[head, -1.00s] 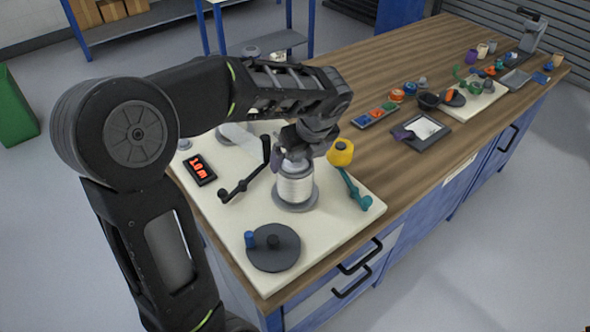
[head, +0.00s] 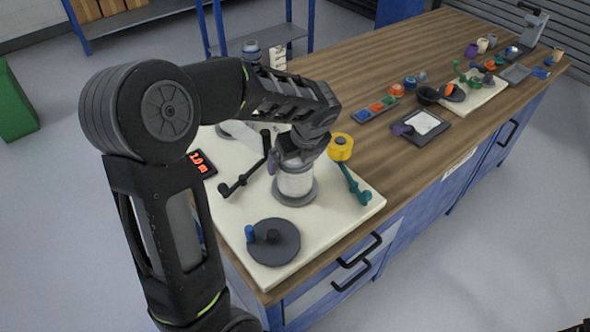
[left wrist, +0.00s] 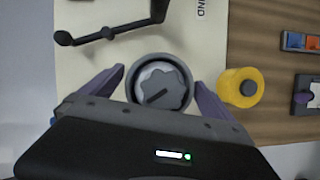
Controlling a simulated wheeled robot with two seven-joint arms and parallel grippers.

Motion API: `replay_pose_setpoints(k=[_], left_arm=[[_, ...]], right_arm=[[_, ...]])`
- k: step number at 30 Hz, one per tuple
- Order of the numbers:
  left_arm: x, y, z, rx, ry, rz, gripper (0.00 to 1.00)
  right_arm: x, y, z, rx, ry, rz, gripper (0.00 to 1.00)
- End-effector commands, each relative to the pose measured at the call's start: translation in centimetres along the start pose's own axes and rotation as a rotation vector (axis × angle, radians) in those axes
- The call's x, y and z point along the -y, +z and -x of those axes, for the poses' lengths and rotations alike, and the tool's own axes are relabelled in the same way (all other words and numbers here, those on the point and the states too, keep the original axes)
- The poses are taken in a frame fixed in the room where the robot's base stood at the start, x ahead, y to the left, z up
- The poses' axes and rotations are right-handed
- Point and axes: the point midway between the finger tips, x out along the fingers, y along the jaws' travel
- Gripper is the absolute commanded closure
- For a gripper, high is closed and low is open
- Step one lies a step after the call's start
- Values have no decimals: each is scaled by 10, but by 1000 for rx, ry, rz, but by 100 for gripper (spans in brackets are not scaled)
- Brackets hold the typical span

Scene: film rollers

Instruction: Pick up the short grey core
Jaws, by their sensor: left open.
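My left gripper (head: 291,160) is above the white film spool (head: 295,183), pointing down with its jaws open. In the left wrist view, the two purple fingers (left wrist: 160,80) stand apart on either side of a round grey knob (left wrist: 163,87) in a dark ring, with gaps to it. A small grey piece (head: 422,77) stands farther back on the bench, beside orange parts. I cannot tell which grey piece is the short core. My right gripper is not in view.
A framed pad (head: 424,123) and small parts lie farther right.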

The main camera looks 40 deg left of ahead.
Motion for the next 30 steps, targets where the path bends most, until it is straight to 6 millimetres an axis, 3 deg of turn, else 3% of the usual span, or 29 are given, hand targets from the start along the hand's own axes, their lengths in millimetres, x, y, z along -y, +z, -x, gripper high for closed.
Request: replay_pose_setpoints(k=[6,24,30], left_arm=[[0,0,-24,0,1,0,1],[0,0,-24,0,-1,1,1],[0,0,-24,0,-1,1,17]], right_arm=[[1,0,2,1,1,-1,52],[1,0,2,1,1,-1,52],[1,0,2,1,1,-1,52]])
